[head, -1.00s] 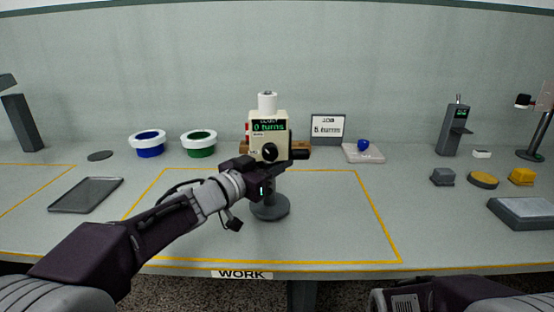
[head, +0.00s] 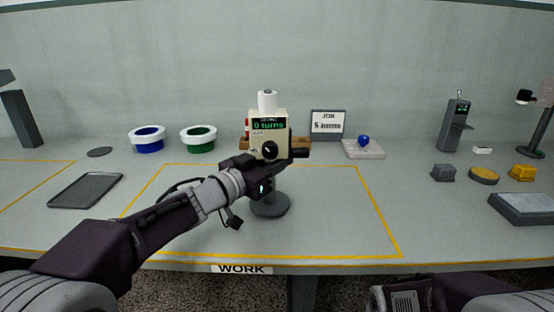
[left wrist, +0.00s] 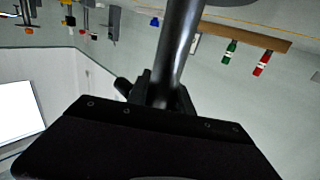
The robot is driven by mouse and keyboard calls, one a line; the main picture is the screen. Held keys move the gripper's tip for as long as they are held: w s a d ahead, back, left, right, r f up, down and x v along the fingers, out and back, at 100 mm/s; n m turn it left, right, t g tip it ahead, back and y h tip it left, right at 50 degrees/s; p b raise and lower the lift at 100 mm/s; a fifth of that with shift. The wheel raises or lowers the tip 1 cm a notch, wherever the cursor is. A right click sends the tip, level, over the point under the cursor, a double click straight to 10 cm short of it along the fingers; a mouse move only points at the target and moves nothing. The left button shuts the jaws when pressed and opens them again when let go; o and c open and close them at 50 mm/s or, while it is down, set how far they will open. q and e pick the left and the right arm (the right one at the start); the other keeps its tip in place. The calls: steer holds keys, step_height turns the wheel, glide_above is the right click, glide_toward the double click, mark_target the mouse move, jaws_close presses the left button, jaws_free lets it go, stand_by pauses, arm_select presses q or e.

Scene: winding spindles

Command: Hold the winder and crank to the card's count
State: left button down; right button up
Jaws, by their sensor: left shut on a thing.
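The winder is a cream box (head: 259,133) with a green display reading 0 turns, a dark round knob on its front and a white spool (head: 267,102) on top. It stands upright on a grey post with a round base (head: 270,205). A black handle (head: 300,153) sticks out at its right. My left gripper (head: 268,172) is shut on the post below the box; in the left wrist view the dark post (left wrist: 178,50) runs between the fingers. The job card (head: 328,125) behind appears to read 5 turns. My right gripper is out of view; only its arm shows at bottom right.
Blue (head: 148,140) and green (head: 198,140) ringed bowls stand back left, near a grey tray (head: 86,190). A wooden rack (head: 238,143) is behind the winder. The yellow-outlined area right of the base is clear.

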arm_select(q)
steer(key=shift+f, duration=0.4)
stand_by(0.5)
steer(key=c, duration=1.1)
jaws_free()
steer(key=shift+f, duration=0.1)
steer(key=shift+o, duration=0.2)
steer(key=v, duration=0.6)
steer(key=shift+s+a, duration=0.25)
steer(key=shift+a, duration=0.05)
steer(key=shift+s+a, duration=0.2)
steer(key=shift+s, duration=0.15)
